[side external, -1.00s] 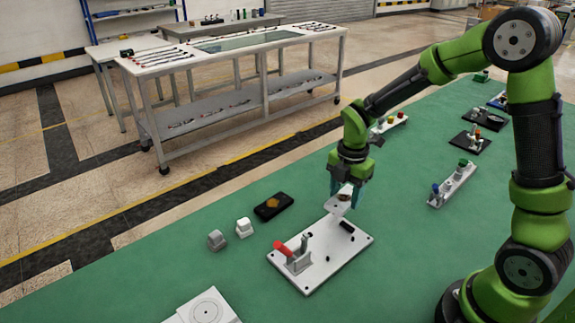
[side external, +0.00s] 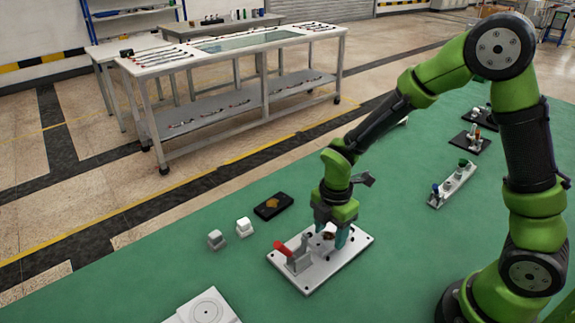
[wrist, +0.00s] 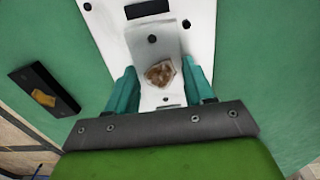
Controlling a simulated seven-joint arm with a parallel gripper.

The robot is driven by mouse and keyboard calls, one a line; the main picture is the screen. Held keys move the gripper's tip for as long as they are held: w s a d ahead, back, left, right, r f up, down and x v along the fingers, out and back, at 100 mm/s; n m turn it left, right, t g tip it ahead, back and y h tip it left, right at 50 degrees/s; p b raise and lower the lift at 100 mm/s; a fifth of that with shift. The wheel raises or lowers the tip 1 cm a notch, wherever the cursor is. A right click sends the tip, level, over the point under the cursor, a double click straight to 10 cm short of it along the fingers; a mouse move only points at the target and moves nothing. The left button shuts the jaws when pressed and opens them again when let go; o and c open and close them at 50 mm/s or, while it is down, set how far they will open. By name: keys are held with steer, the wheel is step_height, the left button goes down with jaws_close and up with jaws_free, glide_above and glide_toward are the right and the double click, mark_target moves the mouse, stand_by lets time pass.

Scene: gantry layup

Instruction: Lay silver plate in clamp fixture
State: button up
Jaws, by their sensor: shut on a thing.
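The clamp fixture is a white base plate (side external: 318,280) with a red-handled clamp (side external: 284,249) at its left end; it also shows in the wrist view (wrist: 203,32). My gripper (side external: 330,238) is low over the middle of the fixture, right of the clamp. In the wrist view its two teal fingers (wrist: 160,88) are shut on the silver plate (wrist: 171,48), which has a brown patch on its face. The plate lies over the white base; I cannot tell whether it touches it. In the side view the fingers partly hide the plate.
Two small grey-white blocks (side external: 244,227) and a black tray with an orange piece (side external: 273,206) stand left of the fixture. A white panel with a circle (side external: 205,307) lies at the front. A strip with coloured knobs (side external: 452,185) is at right.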

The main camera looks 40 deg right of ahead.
mark_target(330, 236)
steer(key=shift+f, duration=0.15)
steer(key=o, duration=1.2)
step_height(330, 236, up, 11)
steer(key=s+d+r+m+t, duration=0.1)
steer(key=s+r+m+t, duration=0.1)
steer(key=m, duration=0.5)
steer(key=s+d+r+m+t+y, duration=0.1)
steer(key=s+r+m+t, duration=0.1)
steer(key=s+r+m, duration=0.3)
steer(key=s+r+m+t+y, duration=0.1)
steer(key=s+r+m+t, duration=0.2)
steer(key=m, duration=0.7)
steer(key=shift+s+d+r, duration=0.1)
steer(key=shift+d+r, duration=0.1)
steer(key=shift+r, duration=0.3)
steer(key=shift+s+d+r, duration=0.1)
steer(key=shift+d+r, duration=0.1)
steer(key=shift+r, duration=0.25)
